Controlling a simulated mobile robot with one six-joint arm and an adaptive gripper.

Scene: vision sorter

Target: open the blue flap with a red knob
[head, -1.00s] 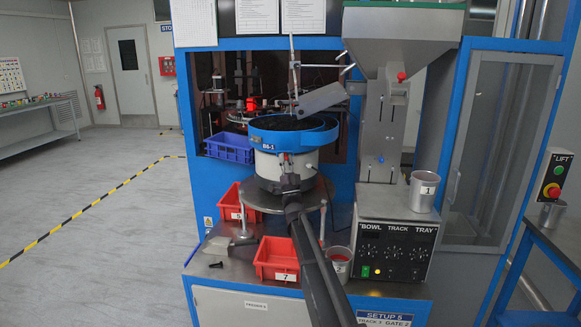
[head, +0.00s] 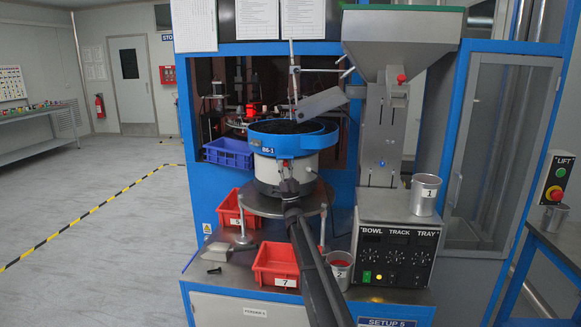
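A small red knob (head: 401,78) shows at the outlet of the grey hopper (head: 400,40), high right of centre in the head view. I cannot make out a blue flap at it; the parts around it look grey. My gripper (head: 288,186) is at the end of my dark arm, in front of the white lower body of the blue-rimmed bowl feeder (head: 270,137). It is left of and well below the red knob. Its fingers are too small and dark to tell whether they are open or shut.
A control box (head: 394,251) carries a metal cup (head: 424,194). Red bins (head: 277,264) (head: 237,208), another cup (head: 339,269) and a blue bin (head: 228,152) surround the feeder. A grey chute (head: 323,101) overhangs the bowl. The floor on the left is clear.

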